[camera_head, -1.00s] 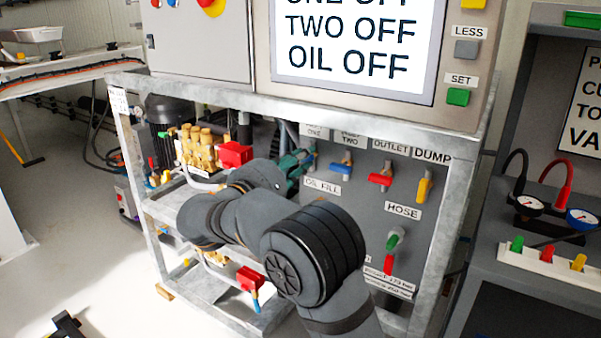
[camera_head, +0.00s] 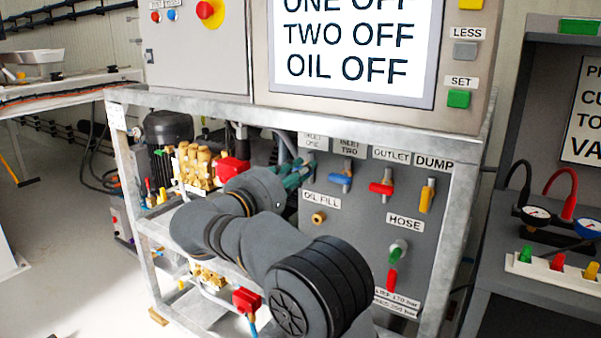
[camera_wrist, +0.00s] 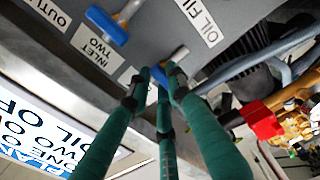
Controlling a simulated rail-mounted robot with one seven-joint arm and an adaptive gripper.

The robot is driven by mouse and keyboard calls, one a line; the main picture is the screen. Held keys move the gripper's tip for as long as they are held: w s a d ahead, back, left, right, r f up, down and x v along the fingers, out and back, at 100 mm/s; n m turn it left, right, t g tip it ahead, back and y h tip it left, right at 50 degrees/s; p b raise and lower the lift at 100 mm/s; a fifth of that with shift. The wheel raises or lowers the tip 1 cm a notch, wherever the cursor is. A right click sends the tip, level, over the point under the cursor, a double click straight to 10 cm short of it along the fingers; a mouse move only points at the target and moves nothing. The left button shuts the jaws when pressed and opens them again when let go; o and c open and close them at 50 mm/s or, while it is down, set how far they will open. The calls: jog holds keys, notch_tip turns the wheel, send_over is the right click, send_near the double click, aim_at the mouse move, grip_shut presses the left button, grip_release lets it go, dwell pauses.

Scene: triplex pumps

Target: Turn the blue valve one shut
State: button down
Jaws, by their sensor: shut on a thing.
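The blue valve one sits under the INLET ONE label (camera_head: 313,141) on the grey panel, largely hidden behind my gripper in the head view. In the wrist view, its blue handle (camera_wrist: 158,74) shows between the green fingertips, beside a pale metal stem (camera_wrist: 178,55). My gripper (camera_head: 298,172) has long green fingers with dark joints. Its fingertips, also seen in the wrist view (camera_wrist: 160,80), are closed around the blue handle. The exact angle of the handle is hard to tell.
The blue INLET TWO handle (camera_head: 341,178) is close by on the right. Red OUTLET (camera_head: 381,188) and yellow DUMP (camera_head: 426,197) handles follow. The OIL FILL knob (camera_head: 319,217) is below. A brass pump (camera_head: 193,165) stands left, and the frame's top rail (camera_head: 300,118) runs above.

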jog(key=c, duration=1.6)
grip_release()
jog(key=shift+o, duration=0.2)
jog(key=v, duration=1.2)
jog(key=shift+d, duration=0.1)
jog(key=x, duration=1.2)
